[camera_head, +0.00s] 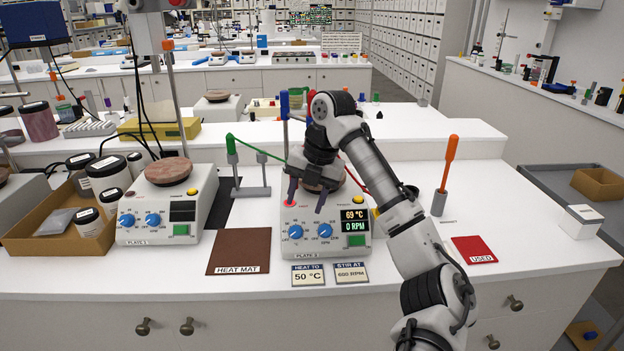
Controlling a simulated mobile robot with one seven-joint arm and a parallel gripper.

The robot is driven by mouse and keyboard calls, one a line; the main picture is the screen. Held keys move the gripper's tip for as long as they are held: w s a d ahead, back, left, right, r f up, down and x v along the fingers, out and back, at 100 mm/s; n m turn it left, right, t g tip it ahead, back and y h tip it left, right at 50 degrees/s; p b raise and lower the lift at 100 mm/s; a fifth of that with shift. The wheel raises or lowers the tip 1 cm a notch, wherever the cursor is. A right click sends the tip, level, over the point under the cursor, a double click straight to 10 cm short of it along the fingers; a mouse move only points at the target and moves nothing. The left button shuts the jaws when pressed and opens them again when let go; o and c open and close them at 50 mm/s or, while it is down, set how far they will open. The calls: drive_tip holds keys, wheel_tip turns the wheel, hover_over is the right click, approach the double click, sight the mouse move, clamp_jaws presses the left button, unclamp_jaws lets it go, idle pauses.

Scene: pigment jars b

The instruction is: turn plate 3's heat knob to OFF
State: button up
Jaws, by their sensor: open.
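A white hot plate (282,246) stands in the middle of the bench; its small front label is hard to read for certain. It has two blue knobs, a left one (295,232) and a right one (325,230), with lettering too small to read. Its display (354,220) shows 69 °C and 0 RPM. A red light (292,203) glows at its upper left, and a green button (356,240) sits below the display. My gripper (306,197) is open and empty, fingers pointing down, in front of the plate top and above the knobs. It hides much of the top.
A brown heat mat (240,249), cards reading 50 °C (308,275) and 600 RPM (351,272), and a red USED mat (474,249) lie along the front. An orange-handled tool stands in a grey holder (439,203) at right.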

drive_tip(key=v, duration=0.6)
